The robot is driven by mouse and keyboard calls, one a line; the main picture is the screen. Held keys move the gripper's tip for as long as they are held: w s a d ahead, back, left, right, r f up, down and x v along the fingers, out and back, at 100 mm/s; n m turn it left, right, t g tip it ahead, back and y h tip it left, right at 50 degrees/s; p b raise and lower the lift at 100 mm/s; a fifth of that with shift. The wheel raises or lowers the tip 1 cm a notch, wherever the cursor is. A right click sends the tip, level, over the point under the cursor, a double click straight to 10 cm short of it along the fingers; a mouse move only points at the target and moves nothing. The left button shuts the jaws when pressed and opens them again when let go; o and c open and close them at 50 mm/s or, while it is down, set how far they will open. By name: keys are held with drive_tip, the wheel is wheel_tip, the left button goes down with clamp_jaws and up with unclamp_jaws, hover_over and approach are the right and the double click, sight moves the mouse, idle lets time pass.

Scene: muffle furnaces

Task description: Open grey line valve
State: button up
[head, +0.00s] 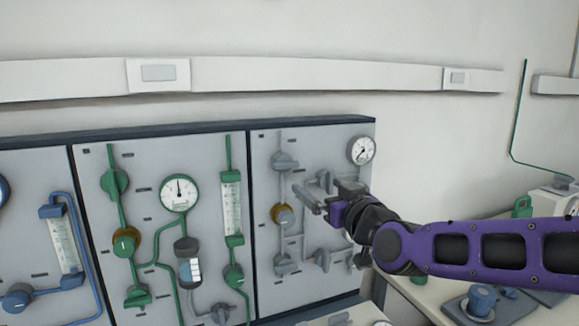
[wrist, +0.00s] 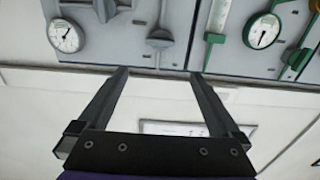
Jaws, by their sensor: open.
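The right panel (head: 348,290) carries grey pipes and several grey valves. One grey valve (head: 285,161) is at its upper left, and it also shows in the wrist view (wrist: 160,40). My gripper (head: 308,187) is in front of this panel, open and empty. In the wrist view its two fingers (wrist: 160,72) point towards the panel, and the upper-left grey valve lies beyond their tips, between their lines, apart from them. Another grey valve (wrist: 105,8) is left of it there. In the head view my gripper partly covers the valve (head: 325,180) in the panel's middle.
A round gauge (head: 361,150) is at the panel's upper right. A valve with a brass-coloured part (head: 281,215) is on its left. The green-piped panel (head: 151,190) adjoins on the left. A bench (head: 430,292) with equipment stands at the lower right.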

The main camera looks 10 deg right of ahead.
sight(288, 164)
drive_tip(key=w+a+b, duration=0.1)
drive_tip(key=w, duration=0.3)
drive_tip(key=w+a+b, duration=0.1)
drive_tip(key=w, duration=0.4)
drive_tip(key=w+a+b, duration=0.1)
drive_tip(key=w, duration=0.3)
drive_tip(key=shift+w+b, duration=0.3)
drive_tip(key=shift+w+a, duration=0.1)
drive_tip(key=shift+w, duration=1.2)
drive_tip(key=shift+c, duration=0.3)
drive_tip(key=c, duration=1.1)
